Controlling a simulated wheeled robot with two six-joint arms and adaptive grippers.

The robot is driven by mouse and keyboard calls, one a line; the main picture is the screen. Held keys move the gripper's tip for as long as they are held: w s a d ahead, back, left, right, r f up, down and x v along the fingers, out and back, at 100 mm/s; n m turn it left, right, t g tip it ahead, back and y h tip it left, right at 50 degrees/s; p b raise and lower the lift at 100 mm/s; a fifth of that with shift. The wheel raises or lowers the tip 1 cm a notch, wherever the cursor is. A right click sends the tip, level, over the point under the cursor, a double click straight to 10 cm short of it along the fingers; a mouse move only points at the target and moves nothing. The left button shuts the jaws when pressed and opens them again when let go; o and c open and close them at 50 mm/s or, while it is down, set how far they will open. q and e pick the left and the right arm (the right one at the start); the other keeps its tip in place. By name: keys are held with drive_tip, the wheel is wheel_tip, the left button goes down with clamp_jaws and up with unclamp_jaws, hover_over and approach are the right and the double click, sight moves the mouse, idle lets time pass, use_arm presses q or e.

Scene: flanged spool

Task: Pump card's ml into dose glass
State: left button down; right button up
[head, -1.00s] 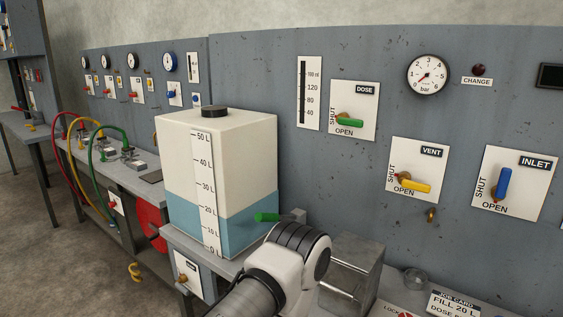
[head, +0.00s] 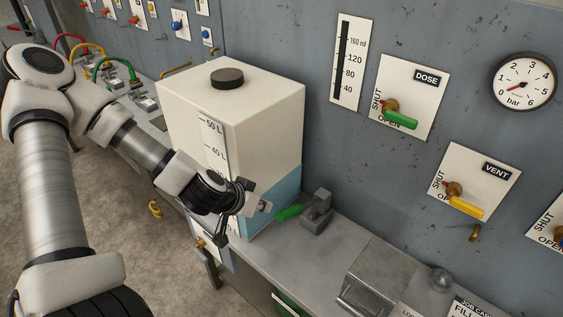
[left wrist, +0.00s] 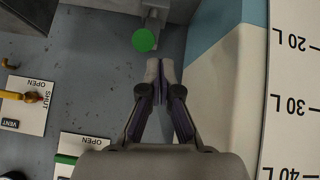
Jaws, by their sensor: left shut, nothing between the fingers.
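My left gripper (head: 262,206) is shut and empty in front of the tank, just left of the green-tipped pump lever (head: 289,212). In the left wrist view its closed fingertips (left wrist: 160,68) are close to the round green lever end (left wrist: 143,40); I cannot tell whether they touch. The lever sticks out from a grey block (head: 317,211) on the bench. The ml scale (head: 347,65) has a dark column beside the DOSE plate (head: 409,97). The green DOSE handle (head: 401,119) lies along the word OPEN. The job card (head: 468,307) is cut off, its dose unreadable. My right gripper is out of view.
The white tank (head: 230,115) with blue liquid stands close behind my left gripper. A grey metal box (head: 382,272) and a small clear glass object (head: 440,279) sit on the bench further right. The yellow VENT handle (head: 466,206) juts from the panel.

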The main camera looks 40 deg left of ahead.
sight(300, 207)
use_arm(q)
wheel_tip(300, 207, up, 7)
drive_tip(key=d+t, duration=0.2)
drive_tip(key=shift+g, duration=0.3)
drive_tip(key=b+x, duration=0.1)
drive_tip(key=x, duration=0.1)
drive_tip(key=b+x, duration=0.2)
drive_tip(key=a+b+x, duration=0.1)
drive_tip(key=x, duration=0.1)
drive_tip(key=shift+w+f, duration=0.15)
drive_tip(key=shift+f, duration=0.15)
drive_tip(key=b+x, duration=0.1)
drive_tip(key=x, duration=0.3)
drive_tip(key=shift+w+r, duration=0.1)
drive_tip(key=shift+w, duration=0.05)
drive_tip(key=f, duration=0.2)
drive_tip(key=s+f, duration=0.1)
drive_tip(key=shift+s+d, duration=0.1)
drive_tip(key=shift+d, duration=0.2)
drive_tip(key=shift+s+f, duration=0.15)
drive_tip(key=shift+s, duration=0.1)
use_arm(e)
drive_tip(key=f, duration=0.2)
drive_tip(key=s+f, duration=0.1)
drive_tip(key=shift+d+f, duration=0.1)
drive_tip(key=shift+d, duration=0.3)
